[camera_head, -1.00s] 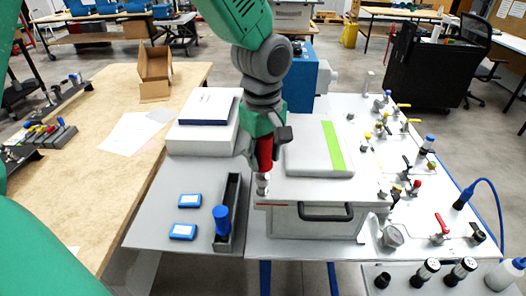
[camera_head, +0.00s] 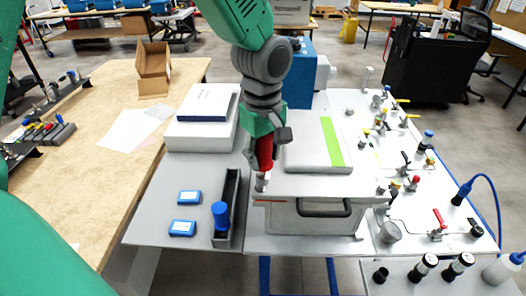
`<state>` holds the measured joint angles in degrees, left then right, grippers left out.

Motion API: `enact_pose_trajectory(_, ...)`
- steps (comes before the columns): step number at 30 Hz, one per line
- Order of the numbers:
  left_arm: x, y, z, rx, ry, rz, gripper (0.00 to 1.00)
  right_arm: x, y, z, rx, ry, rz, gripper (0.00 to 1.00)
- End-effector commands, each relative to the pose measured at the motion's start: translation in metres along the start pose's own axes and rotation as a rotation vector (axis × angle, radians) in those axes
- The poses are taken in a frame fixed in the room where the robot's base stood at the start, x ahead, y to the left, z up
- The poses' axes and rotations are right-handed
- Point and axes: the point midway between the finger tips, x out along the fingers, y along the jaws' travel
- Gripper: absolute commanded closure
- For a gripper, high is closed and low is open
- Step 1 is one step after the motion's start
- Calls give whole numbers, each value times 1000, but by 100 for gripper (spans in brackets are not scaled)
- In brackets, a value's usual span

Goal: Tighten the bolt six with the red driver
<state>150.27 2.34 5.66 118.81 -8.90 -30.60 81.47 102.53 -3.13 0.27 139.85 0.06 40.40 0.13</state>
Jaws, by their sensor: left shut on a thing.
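My left gripper (camera_head: 266,148) comes down from the top centre and is shut on the red driver (camera_head: 265,158). The driver is upright, with its lower end at a small grey bolt-like cylinder (camera_head: 261,182) on the front left corner of the analyser box (camera_head: 320,186). I cannot tell whether the tip is seated on the bolt. Another small bolt (camera_head: 381,190) shows at the front right corner of the box. No bolt numbers can be read. My right gripper is not in view.
A black tray (camera_head: 238,190) with a blue-handled tool (camera_head: 220,214) lies left of the box, beside two blue boxes (camera_head: 189,197). A white case (camera_head: 202,136) stands behind them. Valves and fittings crowd the panel (camera_head: 420,238) on the right. The grey table's front left is clear.

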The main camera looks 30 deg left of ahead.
Motion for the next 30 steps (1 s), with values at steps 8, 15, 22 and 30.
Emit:
enact_pose_trajectory(8,1,0,0,0,-1,1,100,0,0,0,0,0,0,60)
enact_pose_trajectory(15,1,0,0,0,-1,1,100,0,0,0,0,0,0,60)
enact_pose_trajectory(22,2,0,1,0,0,1,100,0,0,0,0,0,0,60)
enact_pose_trajectory(30,7,0,0,0,-1,1,100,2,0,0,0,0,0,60)
